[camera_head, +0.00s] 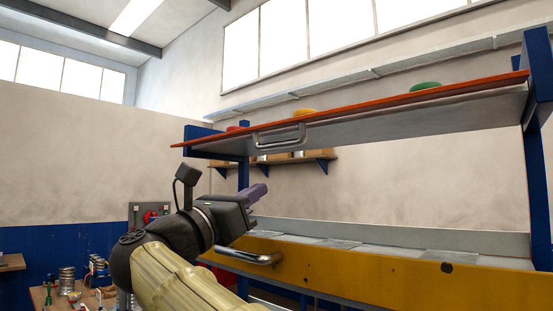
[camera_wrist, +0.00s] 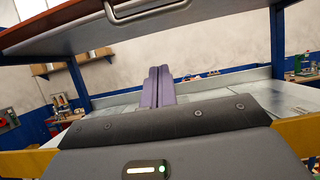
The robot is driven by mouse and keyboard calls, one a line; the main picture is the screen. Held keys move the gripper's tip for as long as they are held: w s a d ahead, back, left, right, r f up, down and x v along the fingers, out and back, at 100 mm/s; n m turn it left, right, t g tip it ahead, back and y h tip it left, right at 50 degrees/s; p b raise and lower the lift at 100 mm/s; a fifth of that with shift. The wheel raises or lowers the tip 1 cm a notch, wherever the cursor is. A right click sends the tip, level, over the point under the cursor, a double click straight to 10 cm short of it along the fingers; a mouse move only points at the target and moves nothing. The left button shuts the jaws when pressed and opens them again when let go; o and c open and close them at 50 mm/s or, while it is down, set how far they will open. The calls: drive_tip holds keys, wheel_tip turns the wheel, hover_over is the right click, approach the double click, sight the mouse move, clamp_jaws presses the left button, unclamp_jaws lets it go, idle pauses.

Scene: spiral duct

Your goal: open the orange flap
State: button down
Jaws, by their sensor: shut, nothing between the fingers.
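The orange flap (camera_head: 350,104) stands out nearly level at the top of a blue-posted frame, and its grey underside shows. A metal bar handle (camera_head: 281,137) is on it near its left end. In the wrist view the flap (camera_wrist: 60,37) and its handle (camera_wrist: 145,9) cross the top of the picture. My gripper (camera_head: 258,192) is below and left of the handle, apart from it. Its purple fingers (camera_wrist: 157,85) are together, with nothing between them, and point toward the open space under the flap.
A yellow panel (camera_head: 400,278) with its own bar handle (camera_head: 247,256) runs below my gripper. Blue posts (camera_head: 538,150) bound the opening. Red, yellow and green round pieces (camera_head: 425,86) show along the flap's top. A shelf with boxes (camera_head: 290,158) is behind.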

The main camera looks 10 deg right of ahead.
drive_tip(key=w+d+r+p, duration=0.4)
drive_tip(key=d+r+p, duration=0.1)
drive_tip(key=r+p, duration=0.2)
drive_tip(key=shift+p, duration=0.75)
drive_tip(key=shift+d, duration=0.1)
drive_tip(key=shift+s+r, duration=0.1)
